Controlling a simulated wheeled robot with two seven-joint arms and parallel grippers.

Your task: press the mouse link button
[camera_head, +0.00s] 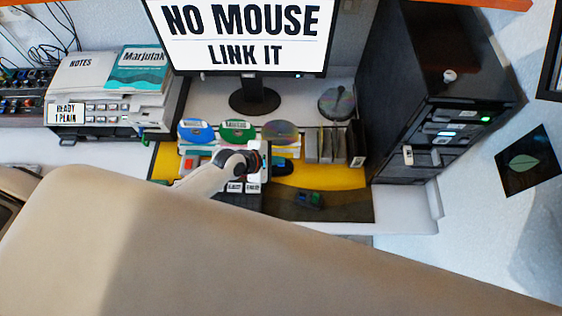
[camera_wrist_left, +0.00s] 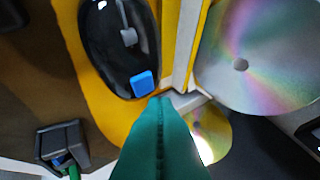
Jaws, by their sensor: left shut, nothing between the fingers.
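The black mouse (camera_head: 283,166) lies on the yellow mat, partly hidden by my left gripper (camera_head: 262,160) in the head view. In the left wrist view the mouse (camera_wrist_left: 118,45) shows a grey wheel strip and a raised blue button (camera_wrist_left: 142,82). My left gripper's teal fingers (camera_wrist_left: 162,102) are shut and empty. Their tips appear just beside the blue button in that view; I cannot tell whether they touch it. The monitor (camera_head: 248,35) reads "NO MOUSE LINK IT". My right gripper is not in view.
Discs (camera_head: 280,131) and cases stand behind the mat (camera_head: 345,178). A black tower (camera_head: 400,100) is at right and a printer-like unit (camera_head: 95,100) at left. In the wrist view a large disc (camera_wrist_left: 262,50) is close on the right. A small dark device (camera_head: 310,199) lies in front.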

